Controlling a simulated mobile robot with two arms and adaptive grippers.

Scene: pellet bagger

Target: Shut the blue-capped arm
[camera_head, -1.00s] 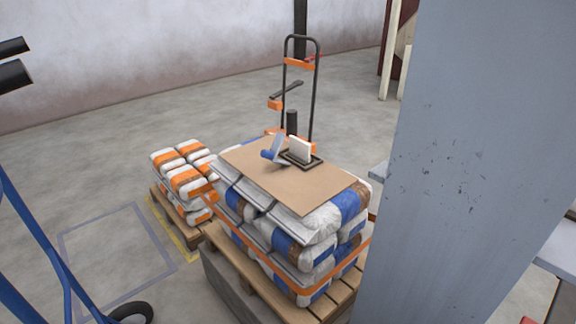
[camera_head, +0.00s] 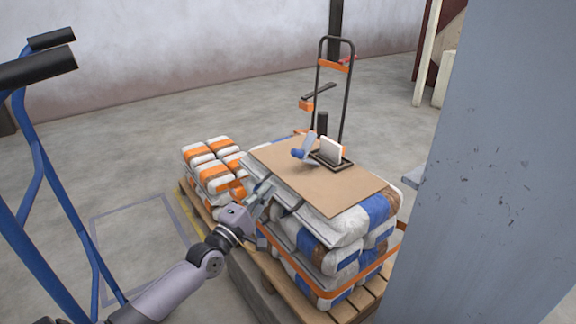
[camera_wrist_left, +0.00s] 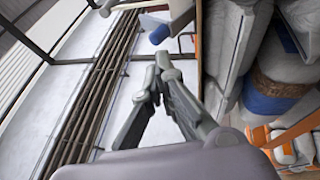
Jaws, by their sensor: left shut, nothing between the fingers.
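The blue-capped arm (camera_head: 310,146) is a small grey arm with a blue cap (camera_head: 298,153) at its low end. It tilts up from a dark frame (camera_head: 330,160) on the cardboard sheet (camera_head: 322,184) on the bag stack. A white block stands right beside it in the frame. My left gripper (camera_head: 266,192) is at the sheet's left edge, apart from the arm, its fingers shut and empty. In the left wrist view the blue cap (camera_wrist_left: 159,34) shows just beyond the fingertips (camera_wrist_left: 160,68). My right gripper is not in view.
The strapped bags (camera_head: 345,255) stand on a wooden pallet. A smaller stack of orange-striped bags (camera_head: 213,165) is behind on the left. A hand truck (camera_head: 336,95) stands behind. A grey-blue panel (camera_head: 490,170) blocks the right; a blue trolley frame (camera_head: 40,150) is at left.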

